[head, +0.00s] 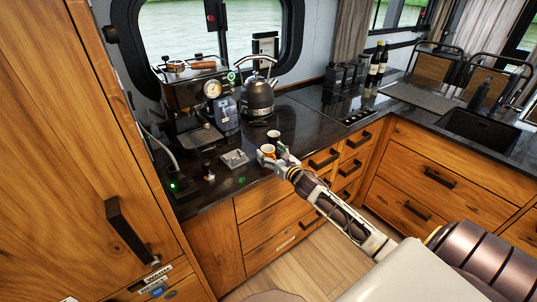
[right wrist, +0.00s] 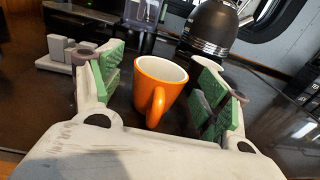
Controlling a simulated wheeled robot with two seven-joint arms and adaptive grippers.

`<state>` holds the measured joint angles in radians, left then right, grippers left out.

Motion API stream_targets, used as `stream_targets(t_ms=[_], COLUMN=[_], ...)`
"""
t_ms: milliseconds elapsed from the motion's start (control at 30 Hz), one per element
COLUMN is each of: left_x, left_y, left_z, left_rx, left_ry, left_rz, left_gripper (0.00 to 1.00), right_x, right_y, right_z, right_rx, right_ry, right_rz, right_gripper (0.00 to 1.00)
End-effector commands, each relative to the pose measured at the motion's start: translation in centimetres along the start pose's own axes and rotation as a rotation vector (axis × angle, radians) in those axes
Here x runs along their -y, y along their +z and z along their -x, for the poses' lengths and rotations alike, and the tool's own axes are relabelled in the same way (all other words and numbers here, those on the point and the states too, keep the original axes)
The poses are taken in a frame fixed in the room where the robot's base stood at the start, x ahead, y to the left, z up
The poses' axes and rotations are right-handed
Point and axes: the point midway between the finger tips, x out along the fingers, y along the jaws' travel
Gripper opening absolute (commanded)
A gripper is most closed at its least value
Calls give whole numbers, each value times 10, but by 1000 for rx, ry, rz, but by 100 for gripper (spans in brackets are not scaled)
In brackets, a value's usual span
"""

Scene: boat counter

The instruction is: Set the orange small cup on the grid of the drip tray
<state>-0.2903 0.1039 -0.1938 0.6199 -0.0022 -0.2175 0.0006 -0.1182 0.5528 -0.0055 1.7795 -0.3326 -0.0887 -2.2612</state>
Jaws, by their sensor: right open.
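The orange small cup (head: 267,150) stands upright on the dark counter, in front of a second cup (head: 273,136). In the right wrist view the orange cup (right wrist: 158,88) sits between the green pads of my right gripper (right wrist: 162,90), its handle towards the palm. Gaps show between the pads and the cup. My right gripper (head: 271,158) is open at the counter's front edge, around the cup and partly covering it in the head view. The drip tray (head: 199,139) is at the foot of the espresso machine (head: 190,95), to the left. My left gripper is out of view.
A grinder-like appliance (head: 224,113) and a kettle (head: 258,98) stand behind the cups. A grey metal stand (head: 234,159) lies left of the orange cup. Small knobs (head: 208,170) are further left. The counter between the stand and drip tray looks mostly clear.

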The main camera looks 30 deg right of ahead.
Motion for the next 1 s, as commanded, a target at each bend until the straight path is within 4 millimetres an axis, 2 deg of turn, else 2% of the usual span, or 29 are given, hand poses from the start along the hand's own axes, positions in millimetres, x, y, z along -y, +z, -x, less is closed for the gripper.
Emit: stream_targets(t_ms=[300,767,1000], left_x=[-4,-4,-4], left_y=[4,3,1], left_z=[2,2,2], left_rx=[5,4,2], left_ry=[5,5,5], left_rz=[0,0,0], left_gripper=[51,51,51], right_x=[0,0,0], right_y=[0,0,0], right_z=[-14,-15,-15], right_rx=[-1,-1,-1], right_ry=[0,0,0], right_rz=[0,1,1], right_gripper=[76,76,47])
